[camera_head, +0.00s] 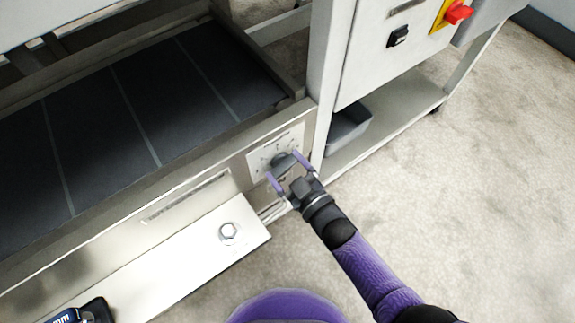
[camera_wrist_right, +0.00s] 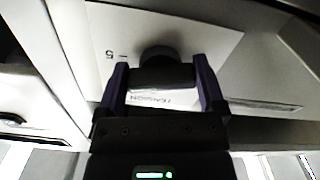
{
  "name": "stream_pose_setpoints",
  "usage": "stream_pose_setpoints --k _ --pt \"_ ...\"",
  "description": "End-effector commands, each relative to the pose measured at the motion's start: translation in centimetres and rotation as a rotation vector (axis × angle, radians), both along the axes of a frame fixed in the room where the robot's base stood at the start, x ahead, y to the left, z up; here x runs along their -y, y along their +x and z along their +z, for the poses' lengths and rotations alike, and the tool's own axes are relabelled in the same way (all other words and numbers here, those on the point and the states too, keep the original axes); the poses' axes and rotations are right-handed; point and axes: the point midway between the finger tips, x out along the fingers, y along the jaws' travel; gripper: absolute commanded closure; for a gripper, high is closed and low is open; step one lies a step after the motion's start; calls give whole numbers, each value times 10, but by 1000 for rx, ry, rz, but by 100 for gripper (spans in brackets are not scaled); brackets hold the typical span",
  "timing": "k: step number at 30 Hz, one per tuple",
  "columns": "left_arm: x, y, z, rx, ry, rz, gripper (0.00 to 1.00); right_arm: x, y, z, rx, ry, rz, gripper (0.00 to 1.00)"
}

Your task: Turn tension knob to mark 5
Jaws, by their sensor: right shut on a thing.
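The tension knob (camera_head: 281,160) is dark and round and sits on a white dial plate (camera_head: 262,151) on the machine's side frame. My right gripper (camera_head: 287,169) is at the knob, with its two purple fingers on either side, shut on it. In the right wrist view the knob (camera_wrist_right: 159,55) shows between the fingers of the gripper (camera_wrist_right: 161,88). The plate (camera_wrist_right: 205,45) there carries a "5" with a tick and the word "TENSION", seen upside down. The knob's pointer is hidden, so its setting cannot be read. My left gripper is out of view.
A dark belt (camera_head: 130,105) lies behind the side frame. A metal plate with a bolt (camera_head: 229,231) juts out below left. A grey bin (camera_head: 348,132) stands on the lower shelf. A red switch (camera_head: 457,12) is at upper right. The floor at right is clear.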

Motion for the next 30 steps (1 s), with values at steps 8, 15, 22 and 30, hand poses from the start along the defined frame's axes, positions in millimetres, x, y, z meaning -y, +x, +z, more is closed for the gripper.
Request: stream_pose_setpoints --k 8,15,22,30 --pt "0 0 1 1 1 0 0 0 -1 -1 -115 152 -1 71" --pt "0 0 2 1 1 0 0 -1 -1 -1 -174 233 -1 71" --pt "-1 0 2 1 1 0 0 -1 -1 -1 -197 265 -1 71" --pt "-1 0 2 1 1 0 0 -1 -1 -1 -202 271 -1 71"
